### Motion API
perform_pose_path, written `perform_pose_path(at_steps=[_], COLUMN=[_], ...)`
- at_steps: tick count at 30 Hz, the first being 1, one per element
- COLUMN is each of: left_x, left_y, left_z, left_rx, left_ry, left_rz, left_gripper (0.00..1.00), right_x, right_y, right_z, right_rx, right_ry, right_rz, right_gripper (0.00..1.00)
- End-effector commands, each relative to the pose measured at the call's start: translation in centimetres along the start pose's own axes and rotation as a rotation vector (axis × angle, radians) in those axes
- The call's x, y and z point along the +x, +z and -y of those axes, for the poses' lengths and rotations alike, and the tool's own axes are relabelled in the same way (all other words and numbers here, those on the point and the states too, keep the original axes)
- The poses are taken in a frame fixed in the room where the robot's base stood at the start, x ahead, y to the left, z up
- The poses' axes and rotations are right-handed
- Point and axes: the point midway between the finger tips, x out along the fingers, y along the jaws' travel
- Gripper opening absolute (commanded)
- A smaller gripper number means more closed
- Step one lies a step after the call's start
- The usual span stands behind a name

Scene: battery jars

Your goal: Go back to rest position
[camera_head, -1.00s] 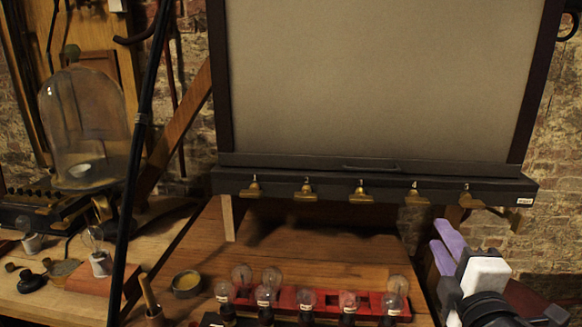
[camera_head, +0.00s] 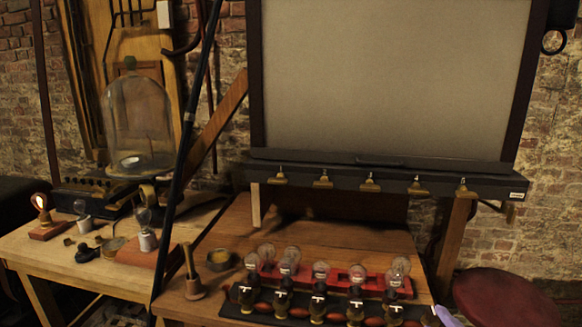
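Only a small purple fingertip of my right gripper (camera_head: 444,316) shows at the bottom edge, right of the jar row. The rest of it is out of frame, so its opening cannot be told. My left gripper is not in view.
A grey board (camera_head: 390,75) stands behind the bench, with several brass clips along its dark ledge (camera_head: 390,180). A red round stool (camera_head: 505,297) is at the lower right. A wooden pestle (camera_head: 190,270) stands left of the jars.

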Motion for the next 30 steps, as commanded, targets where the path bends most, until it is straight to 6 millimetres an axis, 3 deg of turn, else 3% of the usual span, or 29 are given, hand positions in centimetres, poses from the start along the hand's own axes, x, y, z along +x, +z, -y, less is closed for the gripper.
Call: perform_pose_path(at_steps=[1,5,9,12,15,18,21,30], left_x=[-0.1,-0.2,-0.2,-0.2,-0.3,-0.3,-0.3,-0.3], left_y=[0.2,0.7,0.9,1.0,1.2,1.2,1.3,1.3], left_z=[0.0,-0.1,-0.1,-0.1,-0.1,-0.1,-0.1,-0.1], left_rx=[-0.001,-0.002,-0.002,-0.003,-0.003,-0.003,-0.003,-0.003], left_ry=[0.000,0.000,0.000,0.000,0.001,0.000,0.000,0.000], left_rz=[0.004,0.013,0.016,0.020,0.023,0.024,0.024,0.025], left_gripper=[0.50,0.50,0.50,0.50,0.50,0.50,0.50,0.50], right_x=[-0.2,-1.4,-4.9,-8.1,-11.0,-13.2,-14.2,-14.3], right_y=[0.5,1.4,2.5,3.1,3.4,3.5,3.6,3.6], right_z=[2.6,9.9,19.9,25.8,30.0,32.6,33.9,34.0], right_rx=[0.056,0.246,0.543,0.748,0.914,1.025,1.081,1.089], right_ry=[-0.050,-0.186,-0.358,-0.451,-0.510,-0.541,-0.554,-0.555], right_rz=[0.004,0.019,0.081,0.146,0.213,0.262,0.288,0.291], right_gripper=[0.27,0.27,0.27,0.27,0.27,0.27,0.27,0.27])
